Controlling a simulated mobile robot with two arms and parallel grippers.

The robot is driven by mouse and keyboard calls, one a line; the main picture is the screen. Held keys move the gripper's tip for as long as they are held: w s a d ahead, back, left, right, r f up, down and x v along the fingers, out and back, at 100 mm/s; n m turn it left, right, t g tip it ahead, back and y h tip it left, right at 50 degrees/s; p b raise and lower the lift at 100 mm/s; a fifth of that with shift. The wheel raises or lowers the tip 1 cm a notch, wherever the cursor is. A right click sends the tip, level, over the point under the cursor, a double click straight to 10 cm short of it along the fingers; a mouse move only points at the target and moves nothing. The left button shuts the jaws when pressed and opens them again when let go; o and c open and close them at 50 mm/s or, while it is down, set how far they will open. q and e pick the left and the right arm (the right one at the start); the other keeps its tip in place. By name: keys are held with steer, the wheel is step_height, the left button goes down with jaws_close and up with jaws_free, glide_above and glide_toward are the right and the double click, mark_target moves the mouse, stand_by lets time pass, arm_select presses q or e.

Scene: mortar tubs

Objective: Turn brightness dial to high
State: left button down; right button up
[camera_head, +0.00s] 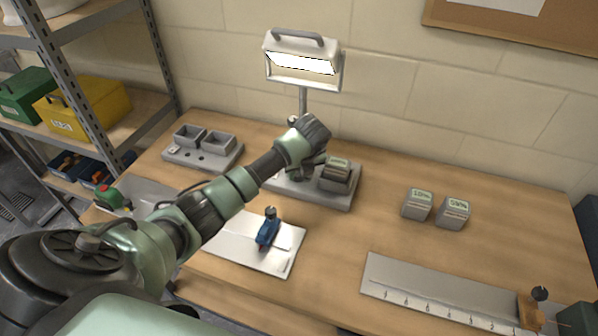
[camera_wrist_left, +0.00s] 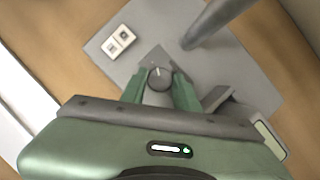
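The lit work lamp (camera_head: 302,58) stands on a post on a grey base (camera_head: 332,198) near the wall. In the left wrist view the dark round dial (camera_wrist_left: 160,79) sits on the base (camera_wrist_left: 238,72), with a pale pointer mark toward the top of the picture. My left gripper (camera_wrist_left: 159,88) is over the dial, open, with one green finger on each side of it. I cannot tell whether the fingers touch it. In the head view my left gripper (camera_head: 308,172) reaches to the base and hides the dial. My right gripper is not seen.
The lamp post (camera_wrist_left: 212,24) rises close to my left gripper. A white rocker switch (camera_wrist_left: 119,41) and a boxy unit (camera_head: 336,178) are also on the base. Two grey labelled blocks (camera_head: 417,206) (camera_head: 453,212) stand to the right. A twin-cup tray (camera_head: 203,155) stands left.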

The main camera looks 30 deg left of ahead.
arm_select(q)
steer(key=shift+a+f+m+t+b, duration=0.2)
steer(key=shift+m+t+b, duration=0.2)
steer(key=shift+m+b, duration=0.7)
steer(key=m+h+b, duration=0.1)
steer(key=m+b, duration=0.2)
steer(key=m+t+h+b, duration=0.1)
steer(key=m+h+b, duration=0.1)
steer(key=m+b, duration=0.1)
steer(key=shift+a+m+b, duration=0.2)
steer(key=shift+m+b, duration=0.2)
steer(key=shift+m, duration=0.2)
steer(key=m+h+b, duration=0.1)
steer(key=m+b, duration=0.1)
steer(key=shift+m, duration=0.3)
steer(key=m+h+b, duration=0.1)
steer(key=m+b, duration=0.1)
steer(key=shift+a+r+m, duration=0.1)
steer(key=shift+m, duration=0.3)
steer(key=m+h+b, duration=0.1)
steer(key=m, duration=0.1)
steer(key=shift+m+g, duration=0.4)
steer(key=m+g+h+b, duration=0.1)
steer(key=m, duration=0.2)
steer(key=shift+w+r+b, duration=0.1)
steer(key=shift+b, duration=0.2)
steer(key=shift+m+g+h+b, duration=0.3)
steer(key=shift+m+g+b, duration=0.15)
steer(key=shift+m, duration=1.15)
